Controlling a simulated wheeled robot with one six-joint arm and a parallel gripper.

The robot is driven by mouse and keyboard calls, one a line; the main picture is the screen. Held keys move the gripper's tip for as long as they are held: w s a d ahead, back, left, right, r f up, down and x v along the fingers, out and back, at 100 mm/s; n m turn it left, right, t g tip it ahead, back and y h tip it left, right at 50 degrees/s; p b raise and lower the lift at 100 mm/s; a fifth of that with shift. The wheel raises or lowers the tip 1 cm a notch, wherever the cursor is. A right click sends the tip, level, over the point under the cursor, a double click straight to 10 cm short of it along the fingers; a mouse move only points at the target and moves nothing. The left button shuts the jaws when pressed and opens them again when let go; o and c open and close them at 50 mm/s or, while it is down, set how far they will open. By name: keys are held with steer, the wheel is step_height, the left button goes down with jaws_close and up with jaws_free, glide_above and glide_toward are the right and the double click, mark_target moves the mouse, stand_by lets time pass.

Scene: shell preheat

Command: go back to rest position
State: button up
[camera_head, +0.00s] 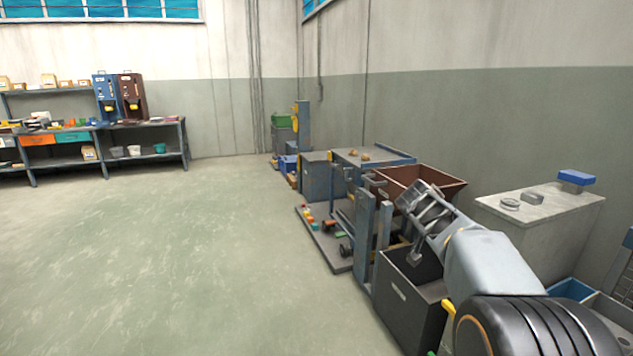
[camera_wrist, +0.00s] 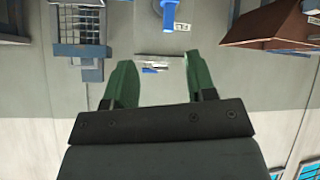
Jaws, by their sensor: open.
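My gripper (camera_wrist: 158,72) shows in the wrist view with its two green fingers apart and nothing held between them. In that view the room looks upside down, with windows at the bottom edge. In the head view my arm reaches in from the lower right, over a dark open bin (camera_head: 405,300); its fingertips cannot be made out clearly there. A small blue and white item and a blue post (camera_wrist: 168,14) show beyond the fingers, apart from them.
A brown hopper (camera_head: 440,180) stands behind my arm. A pale cabinet (camera_head: 545,215) with a blue-topped item (camera_head: 576,178) stands at the right. Machines and a low platform (camera_head: 325,245) line the wall. A long workbench (camera_head: 150,123) stands far left. The floor at left is clear.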

steer(key=s+a+r+n+y+p, duration=0.3)
steer(key=s+a+r+p, duration=0.1)
steer(key=s+p, duration=0.4)
steer(key=s+a+r+n+y+p, duration=0.3)
steer(key=s+a+r+p, duration=0.2)
steer(key=s+a+p, duration=0.2)
steer(key=s+a+r+n+y+p, duration=0.3)
steer(key=s+a+p, duration=0.3)
steer(key=s+p, duration=0.2)
steer(key=s+r+n, duration=0.1)
steer(key=s, duration=0.1)
steer(key=shift+s+r+g+p, duration=0.25)
steer(key=shift+s+g+p, duration=0.1)
steer(key=shift+g+p, duration=0.05)
steer(key=shift+c, duration=0.7)
steer(key=shift+d, duration=0.1)
